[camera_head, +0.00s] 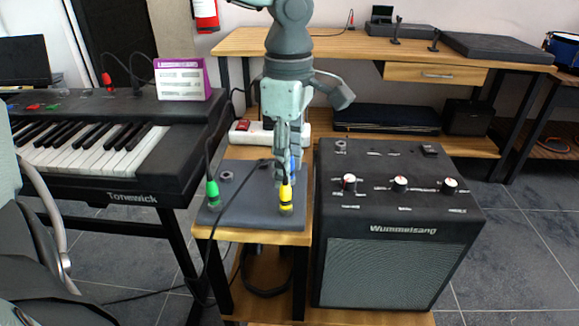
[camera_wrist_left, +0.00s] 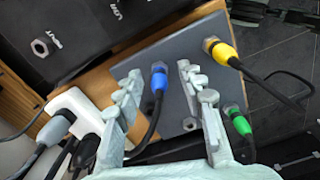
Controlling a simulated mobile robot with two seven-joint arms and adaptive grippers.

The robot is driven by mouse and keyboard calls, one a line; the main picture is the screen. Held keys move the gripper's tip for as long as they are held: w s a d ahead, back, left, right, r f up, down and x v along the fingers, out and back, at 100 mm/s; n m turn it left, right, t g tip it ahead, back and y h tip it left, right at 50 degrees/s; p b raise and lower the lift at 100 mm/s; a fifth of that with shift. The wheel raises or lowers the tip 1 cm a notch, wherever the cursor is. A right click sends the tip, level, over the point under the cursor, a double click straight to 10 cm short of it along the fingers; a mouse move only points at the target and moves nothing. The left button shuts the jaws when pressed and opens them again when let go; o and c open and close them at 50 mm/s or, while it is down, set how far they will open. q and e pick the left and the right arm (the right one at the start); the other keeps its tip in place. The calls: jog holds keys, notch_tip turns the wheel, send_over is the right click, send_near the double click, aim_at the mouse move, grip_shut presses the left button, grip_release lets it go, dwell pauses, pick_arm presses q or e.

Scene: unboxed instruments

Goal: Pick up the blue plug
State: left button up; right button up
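The blue plug (camera_wrist_left: 158,80) stands in a dark grey pedal box (camera_wrist_left: 178,58) in the left wrist view, with its cable trailing down. In the head view only a blue sliver of the plug (camera_head: 293,164) shows behind my left gripper (camera_head: 287,172). My left gripper (camera_wrist_left: 159,76) is open, one finger on each side of the blue plug, with gaps to both. The right gripper is not in view.
A yellow plug (camera_head: 286,196) and a green plug (camera_head: 213,192) stand in the same box, close by. A white power strip (camera_head: 245,133) lies behind it. A large amplifier (camera_head: 385,230) is on the right, a keyboard (camera_head: 120,150) on the left.

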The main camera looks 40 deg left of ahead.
pick_arm(q)
grip_shut()
jog(key=shift+r, duration=0.1)
dwell(0.3)
